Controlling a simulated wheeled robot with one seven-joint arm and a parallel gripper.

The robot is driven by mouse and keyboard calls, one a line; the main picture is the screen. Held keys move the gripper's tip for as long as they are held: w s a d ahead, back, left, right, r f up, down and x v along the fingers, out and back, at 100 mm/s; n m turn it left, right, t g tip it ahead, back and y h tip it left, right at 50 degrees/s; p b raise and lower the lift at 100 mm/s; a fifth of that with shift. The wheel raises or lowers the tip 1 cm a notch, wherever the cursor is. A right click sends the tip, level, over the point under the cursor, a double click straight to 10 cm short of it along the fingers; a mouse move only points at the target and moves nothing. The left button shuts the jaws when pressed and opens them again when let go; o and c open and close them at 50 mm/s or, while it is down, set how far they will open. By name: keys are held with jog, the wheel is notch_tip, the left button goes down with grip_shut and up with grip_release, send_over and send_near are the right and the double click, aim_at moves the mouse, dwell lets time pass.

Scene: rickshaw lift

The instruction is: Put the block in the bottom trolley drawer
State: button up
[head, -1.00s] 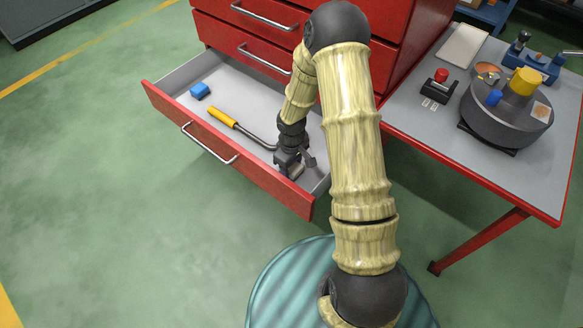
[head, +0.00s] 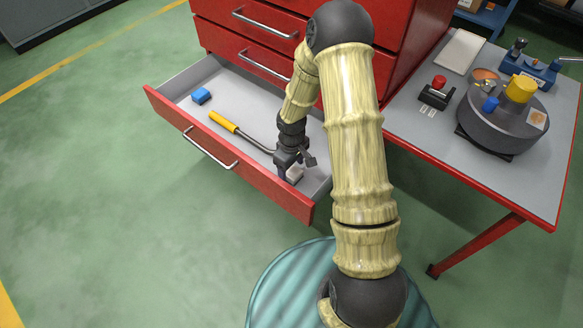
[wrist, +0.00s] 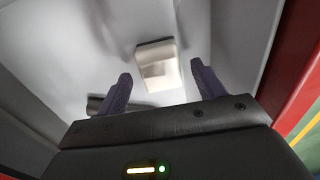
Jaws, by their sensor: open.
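The bottom trolley drawer (head: 163,108) is pulled out, with a red front and pale grey inside. A small pale block (head: 295,174) lies in its right front part, on the drawer floor as far as I can tell. In the wrist view the block (wrist: 158,65) shows whitish just beyond and between my fingertips, with clear space on both sides. My gripper (head: 288,165) is down in the drawer, directly over the block. In the wrist view its two dark fingers (wrist: 163,72) are spread apart and empty.
A blue block (head: 201,96) and a yellow-handled tool (head: 223,121) also lie in the drawer. Closed red drawers rise behind. A bench at right holds a round turntable (head: 500,122), a red button box (head: 437,93) and a tray (head: 460,52). The floor at left is clear.

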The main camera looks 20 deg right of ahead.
notch_tip(320, 180, up, 10)
jog(key=p, duration=0.4)
jog(key=shift+f, duration=0.25)
notch_tip(320, 180, up, 10)
jog(key=m+t, duration=0.1)
jog(key=m, duration=0.2)
send_over(292, 171)
jog(key=s, duration=0.6)
jog(key=s+r+m+t, duration=0.1)
jog(key=s+r+m, duration=0.3)
jog(key=s+r, duration=0.3)
jog(key=shift+s+d+r+t, duration=0.15)
jog(key=shift+s+r+t, duration=0.15)
jog(key=shift+s, duration=0.2)
